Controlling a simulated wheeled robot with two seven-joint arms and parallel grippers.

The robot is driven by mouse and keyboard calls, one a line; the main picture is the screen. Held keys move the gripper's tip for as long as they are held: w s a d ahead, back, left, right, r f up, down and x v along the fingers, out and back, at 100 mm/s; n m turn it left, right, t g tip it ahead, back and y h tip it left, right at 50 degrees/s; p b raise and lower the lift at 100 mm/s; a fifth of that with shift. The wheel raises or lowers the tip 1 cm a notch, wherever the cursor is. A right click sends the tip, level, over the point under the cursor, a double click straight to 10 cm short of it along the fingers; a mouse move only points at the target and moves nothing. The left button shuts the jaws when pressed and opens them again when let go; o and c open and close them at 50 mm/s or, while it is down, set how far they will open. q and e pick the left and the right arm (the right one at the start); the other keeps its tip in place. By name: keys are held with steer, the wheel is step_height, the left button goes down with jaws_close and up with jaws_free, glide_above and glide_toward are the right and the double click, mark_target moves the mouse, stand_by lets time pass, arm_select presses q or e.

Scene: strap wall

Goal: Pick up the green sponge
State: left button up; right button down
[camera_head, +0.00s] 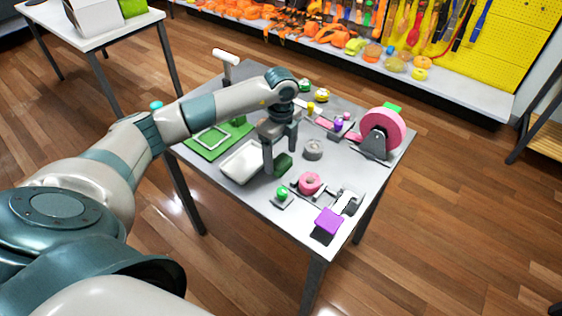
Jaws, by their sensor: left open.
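A dark green block that looks like the sponge (283,163) lies on the grey table, just right of the white tray. My left gripper (281,160) is open and points down over this part of the table. Its nearer finger comes down at the left side of the sponge, and its farther finger is behind it. I cannot tell whether either finger touches the sponge. The gripper hides part of the tray and the table behind. My right gripper is not in view.
The white tray (241,162) and a green frame (207,142) are left of the sponge. A grey ring (313,149), a pink ring (310,183), a purple block (328,221) and a large pink wheel (383,130) are to the right. The table's front left edge is clear.

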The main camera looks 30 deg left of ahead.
arm_select(q)
steer(key=shift+f, duration=1.25)
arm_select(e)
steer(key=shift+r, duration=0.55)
arm_select(q)
steer(key=c, duration=1.2)
steer(key=shift+c, duration=0.2)
steer(key=shift+r, duration=0.1)
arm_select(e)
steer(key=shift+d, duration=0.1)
